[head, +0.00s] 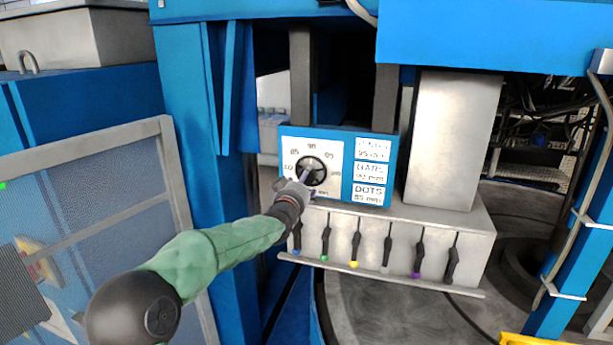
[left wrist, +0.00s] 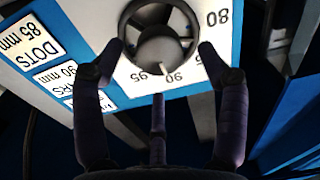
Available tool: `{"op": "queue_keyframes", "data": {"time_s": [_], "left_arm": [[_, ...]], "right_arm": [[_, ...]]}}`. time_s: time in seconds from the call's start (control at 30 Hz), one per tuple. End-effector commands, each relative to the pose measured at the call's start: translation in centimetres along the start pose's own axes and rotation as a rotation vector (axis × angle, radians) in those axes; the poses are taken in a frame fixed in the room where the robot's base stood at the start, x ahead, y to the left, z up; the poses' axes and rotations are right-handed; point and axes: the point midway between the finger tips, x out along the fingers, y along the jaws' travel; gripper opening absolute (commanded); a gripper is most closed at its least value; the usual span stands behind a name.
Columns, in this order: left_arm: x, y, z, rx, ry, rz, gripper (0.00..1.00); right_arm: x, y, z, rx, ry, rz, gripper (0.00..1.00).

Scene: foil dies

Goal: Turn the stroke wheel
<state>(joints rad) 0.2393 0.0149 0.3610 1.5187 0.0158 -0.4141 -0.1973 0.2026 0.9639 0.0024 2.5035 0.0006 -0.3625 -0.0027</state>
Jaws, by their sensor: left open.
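The stroke wheel (head: 311,170) is a dark spoked handwheel on a white dial plate (head: 292,147) on the blue panel. It also shows at the top of the left wrist view (left wrist: 160,40), where the dial is upside down. A small white pointer (left wrist: 166,69) at the wheel's rim lies between 90 and 95, nearer 90. My left gripper (head: 301,184) is at the wheel's lower left in the head view. In the left wrist view its open fingers (left wrist: 158,50) stand either side of the wheel; contact cannot be told. My right gripper is out of view.
White labels (head: 370,171) right of the dial include DOTS 85 mm and a 90 mm one. Below, a grey box (head: 450,222) carries several levers with coloured tips. A mesh guard (head: 100,190) stands left, a blue post (head: 572,240) right.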

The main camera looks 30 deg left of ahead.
Motion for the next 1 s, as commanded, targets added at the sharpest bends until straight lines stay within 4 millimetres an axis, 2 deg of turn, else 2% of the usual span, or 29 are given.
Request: {"op": "queue_keyframes", "data": {"time_s": [0.1, 0.3, 0.67, 0.77, 0.87, 0.9, 1.0], "left_arm": [[1.5, 0.0, 0.0, 0.001, -0.001, 0.000, 0.74], [2.9, 0.0, 0.1, 0.000, -0.003, 0.001, 0.74], [3.2, 0.0, 0.1, 0.000, -0.002, 0.000, 0.74], [3.2, 0.0, 0.1, 0.000, -0.002, 0.000, 0.51], [3.2, 0.0, 0.1, 0.000, -0.002, 0.000, 0.23], [3.2, 0.0, 0.1, 0.000, -0.002, 0.000, 0.17], [3.2, 0.0, 0.1, 0.000, -0.003, 0.000, 0.17]], "right_arm": [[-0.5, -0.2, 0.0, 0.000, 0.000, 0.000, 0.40], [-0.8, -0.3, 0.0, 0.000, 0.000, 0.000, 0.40], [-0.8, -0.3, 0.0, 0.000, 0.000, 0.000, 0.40], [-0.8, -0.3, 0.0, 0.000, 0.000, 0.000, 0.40], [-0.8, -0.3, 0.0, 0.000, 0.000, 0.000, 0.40], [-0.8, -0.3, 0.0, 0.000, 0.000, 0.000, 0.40], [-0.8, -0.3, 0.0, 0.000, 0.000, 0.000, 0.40]]}}
